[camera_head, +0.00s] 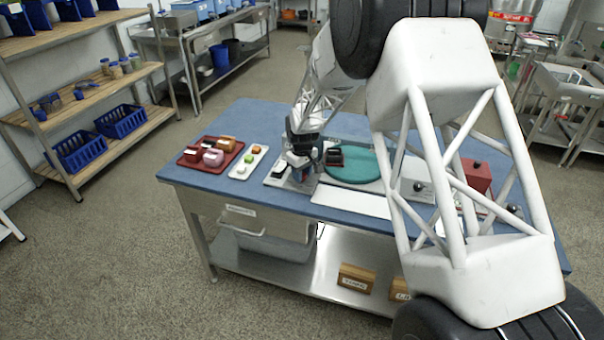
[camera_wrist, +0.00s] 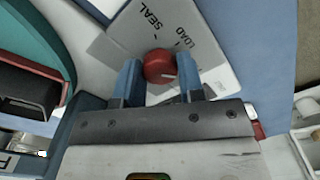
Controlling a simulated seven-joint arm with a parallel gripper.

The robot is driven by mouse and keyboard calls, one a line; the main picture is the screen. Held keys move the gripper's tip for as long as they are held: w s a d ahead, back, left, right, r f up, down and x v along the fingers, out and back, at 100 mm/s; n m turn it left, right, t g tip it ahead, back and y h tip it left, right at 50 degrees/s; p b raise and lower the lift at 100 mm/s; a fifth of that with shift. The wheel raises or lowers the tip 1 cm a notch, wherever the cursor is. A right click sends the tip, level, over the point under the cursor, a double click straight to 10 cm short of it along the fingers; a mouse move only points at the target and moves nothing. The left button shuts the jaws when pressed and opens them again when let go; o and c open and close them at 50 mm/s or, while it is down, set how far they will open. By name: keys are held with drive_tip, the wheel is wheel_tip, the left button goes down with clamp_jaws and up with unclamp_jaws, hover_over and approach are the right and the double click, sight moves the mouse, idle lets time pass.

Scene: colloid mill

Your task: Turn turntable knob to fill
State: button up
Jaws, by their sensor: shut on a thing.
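The red turntable knob (camera_wrist: 158,65) sits on a pale plate (camera_wrist: 215,50) in the wrist view. The plate reads SEAL and LOAD; no FILL label is readable. A short pale mark shows on the knob's lower right side. My gripper (camera_wrist: 161,80) has its two blue fingers on either side of the knob and is shut on it. In the head view my gripper (camera_head: 300,172) is down over the blue table, left of the teal turntable (camera_head: 370,168), and hides the knob. A dark block (camera_head: 334,157) stands on the turntable's left part.
The blue table (camera_head: 250,120) also holds a dark red tray (camera_head: 192,163) with several blocks and a white tray (camera_head: 240,172) with small colored pieces, both left of my gripper. A red box (camera_head: 476,175) stands at the right. My arm covers much of the right side.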

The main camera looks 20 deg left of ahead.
drive_tip(key=shift+m, duration=0.7)
drive_tip(key=o, duration=0.9)
drive_tip(key=shift+r, duration=0.15)
drive_tip(key=shift+r, duration=3.75)
